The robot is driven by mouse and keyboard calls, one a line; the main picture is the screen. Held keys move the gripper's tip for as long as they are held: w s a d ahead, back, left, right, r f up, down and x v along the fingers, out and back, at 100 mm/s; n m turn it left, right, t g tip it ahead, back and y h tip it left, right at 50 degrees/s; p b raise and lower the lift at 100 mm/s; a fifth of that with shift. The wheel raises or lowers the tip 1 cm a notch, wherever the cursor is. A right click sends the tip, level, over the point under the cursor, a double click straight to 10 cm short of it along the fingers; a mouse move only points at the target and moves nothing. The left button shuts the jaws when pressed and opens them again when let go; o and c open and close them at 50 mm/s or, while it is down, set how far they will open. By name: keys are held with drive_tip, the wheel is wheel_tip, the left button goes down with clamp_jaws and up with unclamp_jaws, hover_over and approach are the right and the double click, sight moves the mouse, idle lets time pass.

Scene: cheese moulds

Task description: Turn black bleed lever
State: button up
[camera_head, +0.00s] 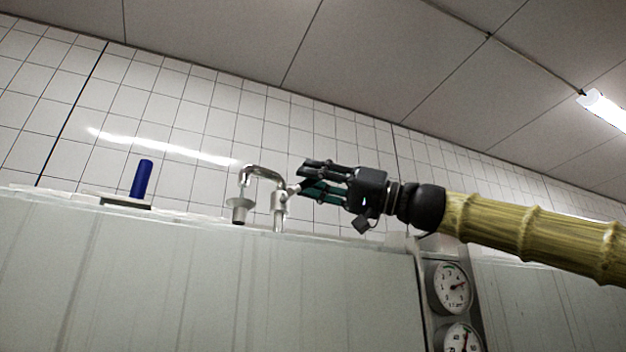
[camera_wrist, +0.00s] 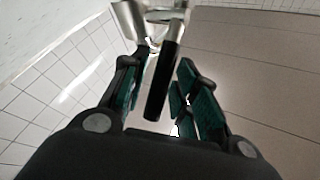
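The black bleed lever (camera_wrist: 165,78) shows in the wrist view as a dark rod between my gripper's fingers, slightly tilted, with gaps to the pads on both sides. Its upper end joins bright metal fittings (camera_wrist: 162,15). My gripper (camera_wrist: 164,60) is open around the lever, which it does not appear to grip. In the head view, my gripper (camera_head: 308,178) reaches in from the right, its fingers beside a bent metal pipe fitting (camera_head: 263,172). The lever's black part is not clearly distinguishable from the fingers there.
A metal cup-like piece (camera_head: 238,211) sits below the pipe's left end. A blue upright cylinder (camera_head: 142,179) stands on a flat plate (camera_head: 125,203) farther left. Two dial gauges (camera_head: 453,287) are on the panel at lower right. The tiled wall (camera_head: 190,120) rises behind.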

idle(0.3)
drive_tip(key=v, duration=1.2)
drive_tip(key=shift+f, duration=0.1)
